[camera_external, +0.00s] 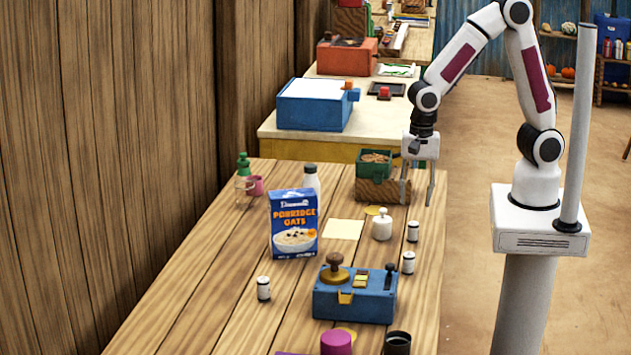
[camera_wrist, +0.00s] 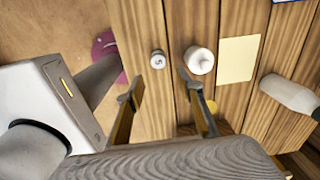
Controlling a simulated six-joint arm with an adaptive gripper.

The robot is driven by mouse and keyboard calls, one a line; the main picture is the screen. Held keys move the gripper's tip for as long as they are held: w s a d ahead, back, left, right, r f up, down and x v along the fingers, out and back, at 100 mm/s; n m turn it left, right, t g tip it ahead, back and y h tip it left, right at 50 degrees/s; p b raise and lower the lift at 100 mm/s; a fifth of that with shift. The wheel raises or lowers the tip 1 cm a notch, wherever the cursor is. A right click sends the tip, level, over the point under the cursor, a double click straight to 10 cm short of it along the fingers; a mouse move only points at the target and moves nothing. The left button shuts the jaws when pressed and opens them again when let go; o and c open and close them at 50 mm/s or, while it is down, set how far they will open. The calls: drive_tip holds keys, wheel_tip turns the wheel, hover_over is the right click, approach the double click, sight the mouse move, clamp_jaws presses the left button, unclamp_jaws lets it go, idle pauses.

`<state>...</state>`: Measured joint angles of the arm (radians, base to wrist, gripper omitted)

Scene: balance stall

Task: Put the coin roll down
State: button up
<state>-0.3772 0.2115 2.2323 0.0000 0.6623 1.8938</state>
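Three small white cylinders with dark ends, which look like coin rolls, stand upright on the wooden table. One roll (camera_external: 413,231) is near the right edge, another (camera_external: 408,262) is in front of it, and a third (camera_external: 263,288) is at the left. A roll with a 5 on its top shows in the wrist view (camera_wrist: 158,59). My gripper (camera_external: 417,203) points down above the table's right side, beyond the rolls. Its fingers are apart with nothing between them, as the wrist view also shows (camera_wrist: 161,78).
A white lidded jar (camera_external: 382,225) stands close to the right-hand rolls. A wooden block (camera_external: 370,191) with a green bin (camera_external: 374,165) is left of my gripper. An oats box (camera_external: 294,224), cream sheet (camera_external: 343,229) and blue device (camera_external: 354,296) occupy the middle and front.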

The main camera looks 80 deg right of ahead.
drive_tip(key=s+d+r+n+t, duration=0.2)
drive_tip(key=s+d+r+n, duration=0.4)
drive_tip(key=d+r+n, duration=0.1)
drive_tip(key=s+d+r+n+t, duration=0.3)
drive_tip(key=s+d+r+n, duration=0.3)
drive_tip(key=r+n, duration=0.4)
drive_tip(key=shift+s+d+r, duration=0.3)
drive_tip(key=shift+d+r, duration=0.1)
drive_tip(key=shift+r, duration=0.05)
drive_tip(key=shift+o, duration=0.5)
